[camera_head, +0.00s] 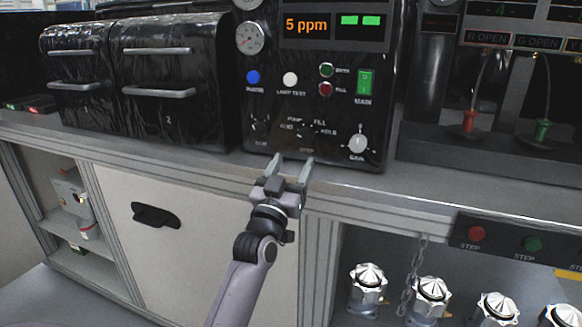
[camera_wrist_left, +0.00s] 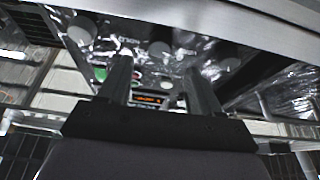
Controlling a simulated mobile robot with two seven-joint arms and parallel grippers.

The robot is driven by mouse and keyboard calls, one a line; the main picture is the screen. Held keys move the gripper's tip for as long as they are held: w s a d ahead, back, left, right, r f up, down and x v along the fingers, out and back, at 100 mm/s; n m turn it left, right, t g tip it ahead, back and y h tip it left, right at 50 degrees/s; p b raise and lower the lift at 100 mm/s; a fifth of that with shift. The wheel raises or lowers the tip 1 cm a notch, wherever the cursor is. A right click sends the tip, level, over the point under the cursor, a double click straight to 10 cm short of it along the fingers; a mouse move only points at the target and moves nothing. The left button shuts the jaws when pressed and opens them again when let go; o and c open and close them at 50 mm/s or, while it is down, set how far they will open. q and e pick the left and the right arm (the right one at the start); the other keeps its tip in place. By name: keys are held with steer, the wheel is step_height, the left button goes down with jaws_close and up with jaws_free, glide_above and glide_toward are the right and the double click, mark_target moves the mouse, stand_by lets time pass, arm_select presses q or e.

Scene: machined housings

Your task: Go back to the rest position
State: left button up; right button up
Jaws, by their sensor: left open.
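My left gripper (camera_head: 290,172) is open and empty in the head view. Its two fingers point up toward the lower edge of the black control panel (camera_head: 225,146), in front of the grey bench edge. In the left wrist view the fingers of my left gripper (camera_wrist_left: 160,80) stand apart with nothing between them. The panel with its orange display (camera_wrist_left: 147,99) shows beyond them. My right gripper is in neither view.
The control panel carries a green main switch (camera_head: 365,83), a blue button (camera_head: 253,77) and a silver knob (camera_head: 358,142). Drawers (camera_head: 170,92) stand at left. Several silver valve knobs (camera_head: 369,277) and a hanging chain (camera_head: 413,275) are below the bench at right. A cabinet door (camera_head: 200,225) is below.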

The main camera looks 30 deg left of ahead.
arm_select(q)
steer(key=shift+f, duration=0.1)
stand_by(0.3)
steer(key=s+d+f+m+g+h+p, duration=0.1)
steer(key=s+d+f+g+h, duration=0.1)
steer(key=f, duration=0.4)
steer(key=s+d+f+m+g+h, duration=0.1)
steer(key=s+d+f+m, duration=0.1)
steer(key=f, duration=0.4)
steer(key=s+d+f+m+g+h+p, duration=0.1)
steer(key=s+d+f+g, duration=0.3)
steer(key=s+f, duration=0.6)
steer(key=s+d+f+m+g+h, duration=0.1)
steer(key=s+d+f+g+h, duration=0.2)
steer(key=s+d+f, duration=0.3)
steer(key=s+f+g, duration=0.1)
steer(key=s+f, duration=0.4)
steer(key=s, duration=0.2)
steer(key=shift+g+p, duration=0.3)
steer(key=shift+p, duration=0.05)
steer(key=shift+d, duration=0.1)
